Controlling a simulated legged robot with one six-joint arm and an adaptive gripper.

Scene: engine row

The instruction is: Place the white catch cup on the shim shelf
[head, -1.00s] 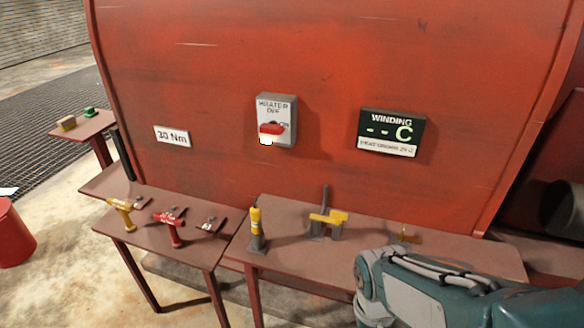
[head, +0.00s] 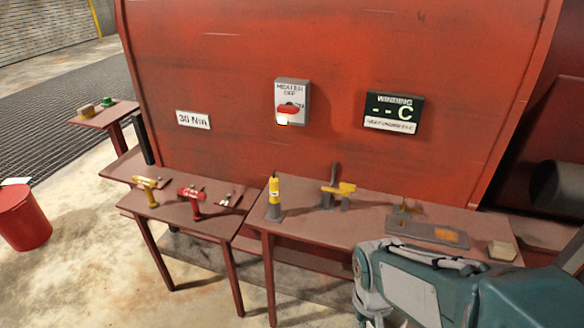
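I cannot make out a white catch cup for certain in the head view. No shelf is marked as the shim shelf, so I cannot tell which surface it is. A small side stand (head: 97,118) at the far left holds a tan block (head: 86,111) and a green piece (head: 108,102). My teal and grey arm reaches in from the lower right, in front of the right bench (head: 300,231). My gripper is out of view, so what it holds is hidden.
The right bench carries a yellow-topped tool (head: 274,196), a yellow-and-grey fixture (head: 338,193), a grey tray (head: 426,230) and a pale block (head: 501,250). The left bench (head: 178,213) holds yellow and red drill-like tools. A red bucket (head: 24,217) stands on open floor.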

